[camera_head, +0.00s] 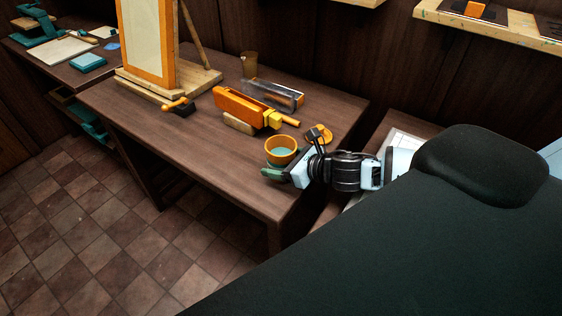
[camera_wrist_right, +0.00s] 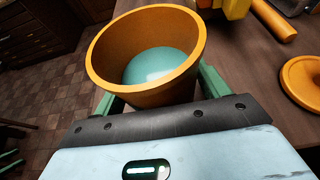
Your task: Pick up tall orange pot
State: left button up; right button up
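The orange pot (camera_head: 281,143), a round cup with a teal inside, is at the right front part of the brown table. It also fills the upper middle of the right wrist view (camera_wrist_right: 115,65), with its rim facing up toward the camera. My right gripper (camera_head: 277,174) reaches in from the right beside the pot. In the wrist view its green fingers (camera_wrist_right: 163,93) lie on either side of the pot, close to its wall. Contact on both sides cannot be made out, nor whether the pot's base touches the table.
Behind the pot lie an orange tool with a yellow end (camera_head: 245,108) and a round orange piece (camera_head: 318,134). A clear box (camera_head: 272,94), a brown cup (camera_head: 249,65) and an orange-framed screen (camera_head: 147,40) stand farther back. The table's left front is clear.

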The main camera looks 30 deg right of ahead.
aim_at(281, 152)
jog(key=c, duration=0.9)
jog(key=shift+r, duration=0.2)
jog(key=shift+r, duration=0.55)
notch_tip(281, 152, up, 2)
jog(key=shift+r, duration=0.1)
pick_arm(q)
jog(key=shift+s+d+f+g+b, duration=0.15)
jog(key=shift+s+f+g+b, duration=0.15)
jog(key=shift+s+f+b, duration=0.4)
pick_arm(e)
jog(key=s+a+r, duration=0.1)
jog(key=s+a, duration=0.1)
jog(key=a, duration=1.3)
jog(key=shift+a+r, duration=0.2)
jog(key=shift+a, duration=0.2)
